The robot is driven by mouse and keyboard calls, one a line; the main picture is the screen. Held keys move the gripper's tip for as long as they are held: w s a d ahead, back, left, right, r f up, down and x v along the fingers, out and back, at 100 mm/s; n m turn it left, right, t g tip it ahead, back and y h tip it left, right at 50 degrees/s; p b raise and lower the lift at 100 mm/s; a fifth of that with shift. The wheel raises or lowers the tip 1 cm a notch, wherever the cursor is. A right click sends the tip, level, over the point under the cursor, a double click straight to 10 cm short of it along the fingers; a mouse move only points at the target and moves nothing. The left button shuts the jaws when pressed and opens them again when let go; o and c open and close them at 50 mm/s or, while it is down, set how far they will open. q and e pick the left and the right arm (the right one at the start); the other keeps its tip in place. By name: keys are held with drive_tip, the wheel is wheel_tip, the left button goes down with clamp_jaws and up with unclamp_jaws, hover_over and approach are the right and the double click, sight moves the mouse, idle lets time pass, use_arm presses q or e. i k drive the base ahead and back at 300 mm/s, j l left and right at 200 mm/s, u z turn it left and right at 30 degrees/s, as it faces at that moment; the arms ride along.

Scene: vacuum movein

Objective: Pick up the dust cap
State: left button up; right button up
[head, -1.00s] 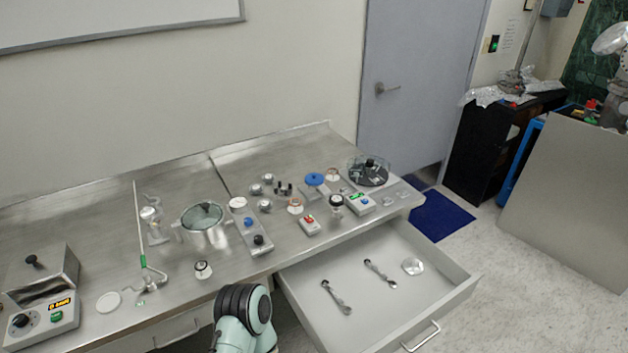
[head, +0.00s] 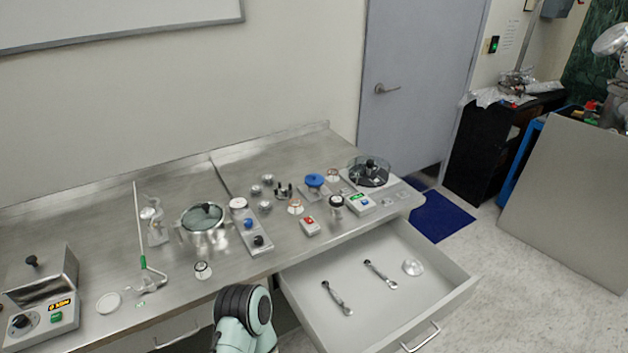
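I cannot tell for sure which object is the dust cap. A small clear round piece (head: 412,267) lies in the open drawer. A flat white disc (head: 108,302) lies on the steel bench near its front left. A small white round piece with a dark centre (head: 203,270) sits on the bench near the front edge. Neither gripper shows in the head view. Only a pale green and black link of one of my arms shows at the bottom centre, in front of the bench.
The open drawer (head: 445,290) juts from the steel bench (head: 120,250) and holds two wrenches (head: 336,297) (head: 380,273). A lidded steel pot (head: 203,235), a switch box (head: 254,232), a heater unit (head: 40,300) and a clear round chamber (head: 369,171) stand on the bench.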

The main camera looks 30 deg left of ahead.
sight(312, 179)
drive_tip(key=i+l+u, duration=0.45)
drive_tip(key=u, duration=0.25)
drive_tip(key=i+l+u, duration=0.15)
drive_tip(key=l+u, duration=0.15)
drive_tip(key=l, duration=0.2)
drive_tip(key=i+l+u, duration=0.15)
drive_tip(key=l+u, duration=0.55)
drive_tip(key=l, duration=0.15)
drive_tip(key=l+u, duration=0.35)
drive_tip(key=i+l, duration=0.05)
drive_tip(key=l, duration=0.05)
